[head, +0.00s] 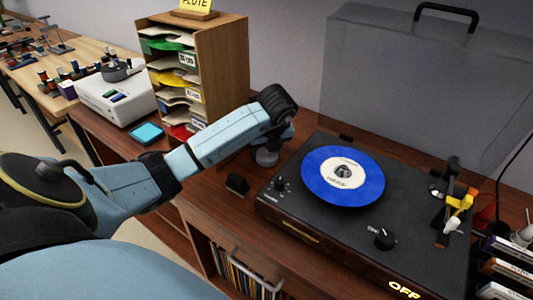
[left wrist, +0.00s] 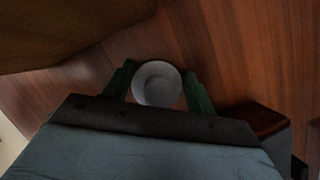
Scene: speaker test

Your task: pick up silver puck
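The silver puck (head: 266,157) is a small round grey piece on the brown wooden cabinet top, left of the record player. My left gripper (head: 279,134) is right above it, pointing down. In the left wrist view the puck (left wrist: 157,83) shows as a pale disc between the two dark green fingers (left wrist: 160,80). The fingers stand apart, one on each side of it. I cannot tell whether they touch it. My right gripper is in neither view.
The record player (head: 330,240) with a blue record (head: 343,175) stands close right of the puck. A wooden paper sorter (head: 222,70) stands behind it on the left. A small black block (head: 237,184) lies in front. A teal square (head: 147,133) lies further left.

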